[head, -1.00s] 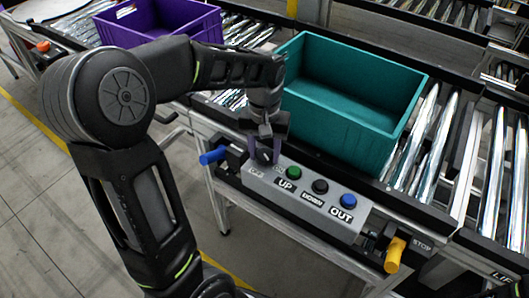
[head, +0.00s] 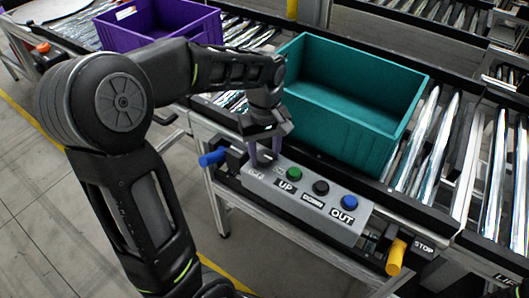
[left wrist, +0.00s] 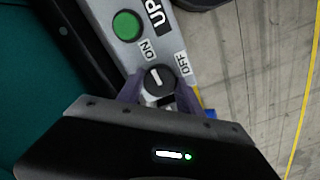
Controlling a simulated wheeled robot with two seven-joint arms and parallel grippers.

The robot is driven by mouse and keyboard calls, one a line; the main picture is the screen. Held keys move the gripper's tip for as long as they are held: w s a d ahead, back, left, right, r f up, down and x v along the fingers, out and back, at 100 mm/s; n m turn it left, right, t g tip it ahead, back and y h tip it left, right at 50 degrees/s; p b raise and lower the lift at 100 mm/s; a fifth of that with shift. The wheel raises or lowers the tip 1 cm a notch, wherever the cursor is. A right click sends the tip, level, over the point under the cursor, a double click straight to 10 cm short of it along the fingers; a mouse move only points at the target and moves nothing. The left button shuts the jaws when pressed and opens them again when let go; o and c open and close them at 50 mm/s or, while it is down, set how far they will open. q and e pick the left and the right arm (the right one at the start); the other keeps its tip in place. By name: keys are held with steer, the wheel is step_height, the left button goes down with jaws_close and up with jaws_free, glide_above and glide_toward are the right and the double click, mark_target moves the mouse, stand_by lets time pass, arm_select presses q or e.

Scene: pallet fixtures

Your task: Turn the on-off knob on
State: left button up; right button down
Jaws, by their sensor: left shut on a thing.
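The on-off knob (left wrist: 158,77) is a round black knob with a white mark, on the grey control box (head: 318,213). The ON label (left wrist: 148,50) and the OFF label (left wrist: 183,63) sit beside it in the left wrist view. The white mark appears to lie nearer the ON side, but it is small. My left gripper (head: 265,157) points down at the left end of the box. Its purple fingers are shut on the knob, one on each side, as the left wrist view (left wrist: 160,92) shows. The fingers hide most of the knob in the head view. My right gripper is not in view.
A green button (head: 294,173), a black button (head: 321,187) and a blue button (head: 349,202) line the box. A teal crate (head: 345,130) stands on rollers behind it. A blue handle (head: 212,157) and a yellow handle (head: 396,257) flank the box. A purple crate (head: 160,25) is farther back.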

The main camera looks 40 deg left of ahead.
mark_target(264, 155)
arm_select(q)
steer(key=o, duration=1.4)
steer(key=shift+c, duration=0.2)
step_height(264, 155, up, 8)
steer(key=shift+f, duration=0.1)
